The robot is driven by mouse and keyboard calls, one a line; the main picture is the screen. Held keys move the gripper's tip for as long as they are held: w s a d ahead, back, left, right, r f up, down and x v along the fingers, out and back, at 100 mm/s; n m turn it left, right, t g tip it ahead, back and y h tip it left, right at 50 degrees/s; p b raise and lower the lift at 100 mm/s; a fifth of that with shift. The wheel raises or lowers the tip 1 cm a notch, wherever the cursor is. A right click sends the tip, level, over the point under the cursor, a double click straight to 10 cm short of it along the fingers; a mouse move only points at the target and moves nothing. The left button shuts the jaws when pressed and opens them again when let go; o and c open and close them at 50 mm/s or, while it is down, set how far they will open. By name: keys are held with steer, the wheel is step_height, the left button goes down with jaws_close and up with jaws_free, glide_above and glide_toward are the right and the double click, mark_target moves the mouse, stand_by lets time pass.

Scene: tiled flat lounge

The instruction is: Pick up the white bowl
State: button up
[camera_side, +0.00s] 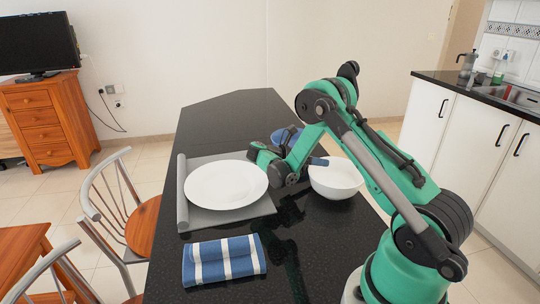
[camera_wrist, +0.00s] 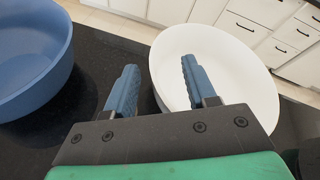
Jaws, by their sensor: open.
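The white bowl (camera_side: 338,181) stands upright on the black table, right of centre in the side view. In the wrist view the white bowl (camera_wrist: 240,85) fills the right half. My gripper (camera_wrist: 159,64) is open and empty, with two blue ribbed fingers. The right finger is over the bowl's inside, and the left finger is outside over the dark tabletop, so the bowl's left rim lies between them in this view.
A blue bowl (camera_wrist: 30,60) stands close on the left in the wrist view, partly behind my arm in the side view (camera_side: 284,136). A white plate (camera_side: 226,185) lies on a grey mat (camera_side: 183,200). A striped blue cloth (camera_side: 224,260) lies in front. The table's far end is clear.

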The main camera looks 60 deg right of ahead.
jaws_close()
stand_by(1.4)
